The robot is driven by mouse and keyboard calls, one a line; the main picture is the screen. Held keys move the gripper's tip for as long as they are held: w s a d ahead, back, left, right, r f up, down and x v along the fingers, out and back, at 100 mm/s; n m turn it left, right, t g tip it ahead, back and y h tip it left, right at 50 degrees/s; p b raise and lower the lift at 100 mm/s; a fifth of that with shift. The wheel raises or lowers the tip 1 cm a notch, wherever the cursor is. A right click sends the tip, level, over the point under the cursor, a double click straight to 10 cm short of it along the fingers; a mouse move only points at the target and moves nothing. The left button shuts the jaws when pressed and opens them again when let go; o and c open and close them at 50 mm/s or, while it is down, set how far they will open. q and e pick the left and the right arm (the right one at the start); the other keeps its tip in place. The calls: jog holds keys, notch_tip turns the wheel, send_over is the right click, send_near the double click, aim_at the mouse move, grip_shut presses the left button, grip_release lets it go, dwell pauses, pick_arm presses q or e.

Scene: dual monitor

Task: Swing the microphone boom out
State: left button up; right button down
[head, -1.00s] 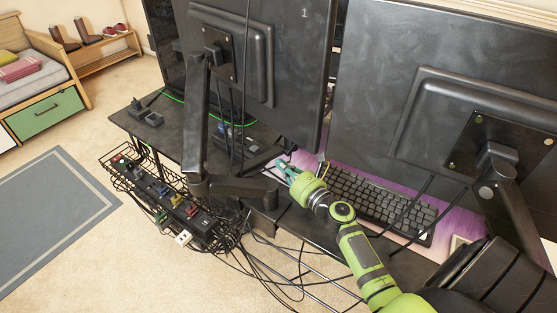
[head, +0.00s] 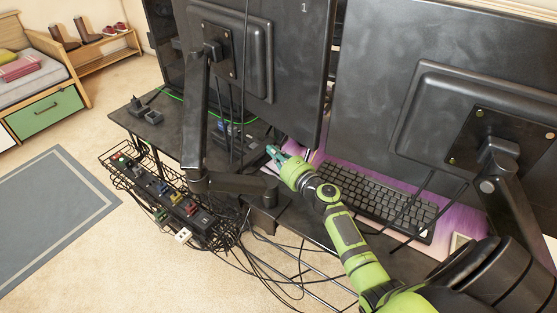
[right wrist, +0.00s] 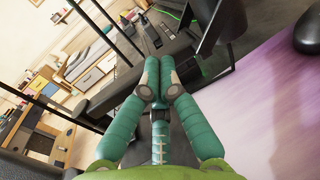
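My right gripper (head: 277,153) reaches in over the desk, between the left monitor and the keyboard. In the right wrist view its teal fingers (right wrist: 158,72) converge, with the tips together and no object seen between them. I cannot pick out a microphone or its boom for certain in either view. A jointed black arm (head: 196,120) carries the left monitor (head: 290,60), and its lower link (head: 240,184) lies just left of and below the gripper. My left gripper is not in view.
The right monitor (head: 385,90) stands close to my right arm, on its own black arm (head: 515,205). A keyboard (head: 370,195) lies on a purple mat (head: 460,222). A wire cable basket (head: 125,170) and loose cables hang at the desk's near left edge. Open floor (head: 105,255) lies left.

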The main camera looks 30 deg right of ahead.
jog(key=shift+s, duration=0.15)
jog(key=s, duration=0.7)
jog(key=s+d, duration=0.1)
jog(key=s, duration=0.3)
jog(key=shift+s, duration=0.35)
